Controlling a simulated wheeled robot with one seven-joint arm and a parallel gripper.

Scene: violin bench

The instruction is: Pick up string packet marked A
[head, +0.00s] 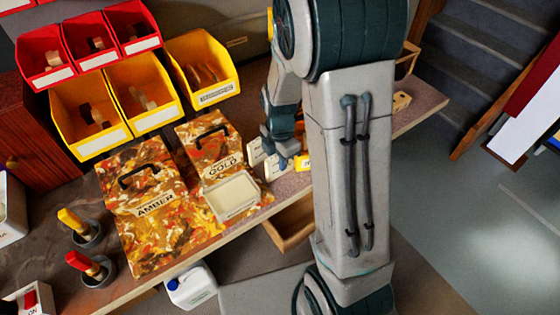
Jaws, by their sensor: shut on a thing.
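My gripper (284,158) is low over the bench, just right of the box labelled GOLD, partly covered by my arm. It is shut on a pale string packet (276,168); its letter is too small to read. Another pale packet (256,153) shows just left of the gripper, and a yellow-orange item (303,162) shows at its right. I cannot tell which packet is marked A. My arm hides part of this area.
Marbled boxes labelled AMBER (150,235) and GOLD (218,155) stand left of the gripper. A cream tray (233,196) is by the GOLD box. Yellow bins (203,75) and red bins line the back. An open drawer (290,222) juts out below the bench edge.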

